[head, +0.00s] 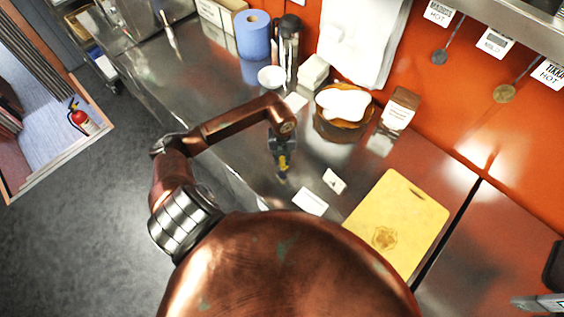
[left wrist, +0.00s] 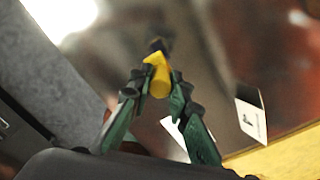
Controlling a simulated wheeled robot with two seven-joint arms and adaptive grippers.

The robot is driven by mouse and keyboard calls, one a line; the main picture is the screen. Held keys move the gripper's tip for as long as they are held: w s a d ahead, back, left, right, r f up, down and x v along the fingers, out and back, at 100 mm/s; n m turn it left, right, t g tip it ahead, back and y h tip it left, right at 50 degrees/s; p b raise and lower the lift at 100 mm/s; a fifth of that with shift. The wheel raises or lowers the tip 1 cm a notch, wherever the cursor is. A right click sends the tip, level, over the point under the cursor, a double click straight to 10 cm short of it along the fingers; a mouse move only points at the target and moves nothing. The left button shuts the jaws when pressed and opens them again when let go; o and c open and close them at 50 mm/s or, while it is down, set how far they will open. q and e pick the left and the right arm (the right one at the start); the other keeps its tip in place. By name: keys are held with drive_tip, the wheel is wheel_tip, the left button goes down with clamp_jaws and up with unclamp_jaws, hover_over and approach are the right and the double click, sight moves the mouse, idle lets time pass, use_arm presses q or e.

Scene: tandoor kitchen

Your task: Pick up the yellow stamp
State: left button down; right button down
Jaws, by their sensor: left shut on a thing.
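The yellow stamp (head: 284,161) is between the fingers of my left gripper (head: 281,157), over the steel counter (head: 240,150). In the left wrist view the yellow stamp (left wrist: 157,76) sits between the green and black fingertips of my left gripper (left wrist: 154,84), and they are shut on it. Its dark end points away from the wrist. Whether the stamp touches the counter or hangs just above it is hard to tell. My right gripper is not in view.
White cards (head: 309,200) and a folded card (head: 334,181) lie near the gripper. A yellow cutting board (head: 412,215) is to the right. A basket with white contents (head: 341,104), a small white bowl (head: 271,77) and a blue roll (head: 252,36) stand behind.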

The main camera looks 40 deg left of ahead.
use_arm(q)
drive_tip(key=s+d+r+b, duration=0.2)
drive_tip(key=s+d+r, duration=0.6)
drive_tip(key=s, duration=0.2)
drive_tip(key=shift+d+r, duration=0.15)
drive_tip(key=shift+r, duration=0.15)
